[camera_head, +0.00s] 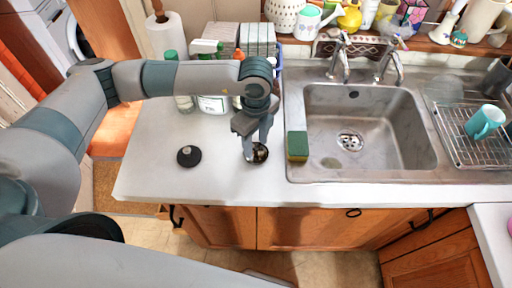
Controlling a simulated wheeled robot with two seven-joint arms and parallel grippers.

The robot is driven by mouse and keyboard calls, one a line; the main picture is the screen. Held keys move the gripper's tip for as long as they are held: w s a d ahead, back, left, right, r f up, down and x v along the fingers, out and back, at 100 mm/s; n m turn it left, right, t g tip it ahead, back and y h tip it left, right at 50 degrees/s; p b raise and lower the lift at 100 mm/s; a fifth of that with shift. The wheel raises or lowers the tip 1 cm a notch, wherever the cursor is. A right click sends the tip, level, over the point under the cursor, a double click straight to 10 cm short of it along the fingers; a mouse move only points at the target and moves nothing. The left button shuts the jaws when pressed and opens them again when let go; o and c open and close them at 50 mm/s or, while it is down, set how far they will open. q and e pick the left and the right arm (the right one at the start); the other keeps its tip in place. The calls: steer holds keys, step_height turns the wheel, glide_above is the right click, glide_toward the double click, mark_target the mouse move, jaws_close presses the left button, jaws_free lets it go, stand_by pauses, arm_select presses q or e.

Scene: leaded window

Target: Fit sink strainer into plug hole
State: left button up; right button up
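A small round strainer (261,156), dark in the middle with a metallic rim, lies on the white worktop left of the sink. My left gripper (256,150) points down right over it, with its two fingers apart and their tips at the strainer. The fingers hide part of it, and I cannot tell whether they touch it. The plug hole (350,141) is a round metal drain in the floor of the steel sink (388,150), to the right of the gripper. My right gripper is not in view.
A black round plug (189,156) lies on the worktop (150,180) to the left. A green-and-yellow sponge (297,146) sits on the sink's left rim. Taps (340,60) rise behind the basin. A drying rack with a teal mug (485,121) stands right. Bottles stand behind my arm.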

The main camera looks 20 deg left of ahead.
arm_select(q)
steer(key=shift+f, duration=0.75)
steer(key=shift+c, duration=0.6)
jaws_close()
steer(key=shift+r, duration=0.1)
steer(key=shift+r+b, duration=0.55)
steer(key=shift+r, duration=0.15)
steer(key=shift+d+r+b, duration=0.2)
steer(key=shift+r+b, duration=0.65)
steer(key=shift+r, duration=0.35)
steer(key=s+d+r+b, duration=0.1)
steer(key=d+r+b, duration=0.3)
steer(key=d+r, duration=0.3)
steer(key=shift+d, duration=2.15)
